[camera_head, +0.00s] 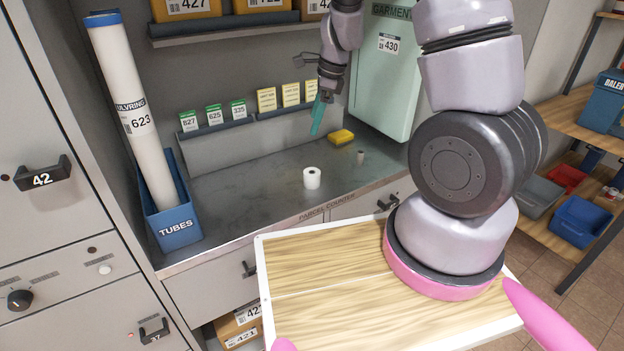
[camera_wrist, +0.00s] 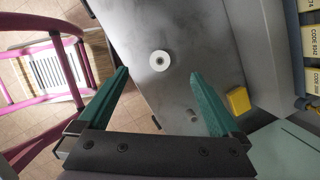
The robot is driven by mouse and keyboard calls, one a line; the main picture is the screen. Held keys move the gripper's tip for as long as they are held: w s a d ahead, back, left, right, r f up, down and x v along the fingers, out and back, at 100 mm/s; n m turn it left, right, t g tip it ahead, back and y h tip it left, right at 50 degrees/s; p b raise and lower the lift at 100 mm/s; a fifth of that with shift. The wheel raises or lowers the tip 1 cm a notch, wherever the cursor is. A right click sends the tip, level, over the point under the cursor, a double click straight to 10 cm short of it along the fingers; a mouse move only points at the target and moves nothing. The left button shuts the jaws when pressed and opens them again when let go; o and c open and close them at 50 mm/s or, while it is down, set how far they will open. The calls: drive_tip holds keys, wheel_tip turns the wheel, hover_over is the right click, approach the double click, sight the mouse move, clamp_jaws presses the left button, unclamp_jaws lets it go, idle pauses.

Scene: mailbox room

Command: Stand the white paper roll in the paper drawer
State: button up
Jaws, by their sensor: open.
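The white paper roll (camera_head: 312,178) stands upright on the grey counter. In the wrist view the roll (camera_wrist: 159,61) shows its round top with a dark core, between and beyond my fingers. My gripper (camera_head: 318,116) is open and empty, with teal fingers, above the back of the counter and apart from the roll. Both fingers of my gripper (camera_wrist: 160,73) are spread wide in the wrist view. Shut drawer fronts with black handles lie under the counter edge, a left drawer (camera_head: 205,292) and a right drawer (camera_head: 350,208). No paper label is readable on them.
A yellow block (camera_head: 341,136) and a small grey cylinder (camera_head: 361,157) stand on the counter, right of the roll. A blue tube bin (camera_head: 172,215) holds a tall white tube (camera_head: 130,112) at left. A green garment box (camera_head: 385,80) stands at the back right. The counter's front left is clear.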

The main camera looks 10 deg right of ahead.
sight(312, 172)
drive_tip(key=f+m, duration=0.1)
drive_tip(key=f, duration=0.5)
drive_tip(key=w+f+m, duration=0.1)
drive_tip(key=f, duration=0.5)
drive_tip(key=f+h, duration=0.1)
drive_tip(key=f, duration=0.5)
drive_tip(key=shift+w+a+f+m+g, duration=0.15)
drive_tip(key=shift+w+a+m+g, duration=0.05)
drive_tip(key=shift+w+m+g, duration=0.2)
clamp_jaws()
wheel_tip(312, 172, up, 9)
drive_tip(key=w+d+r+n+g+h, duration=0.1)
drive_tip(key=d+n, duration=0.8)
drive_tip(key=n, duration=1.4)
drive_tip(key=shift+w+d+r+n+g+h, duration=0.2)
drive_tip(key=shift+w+r+n+g+h, duration=0.15)
drive_tip(key=shift+r+g, duration=0.3)
drive_tip(key=shift+a+f, duration=0.1)
drive_tip(key=shift+a, duration=0.05)
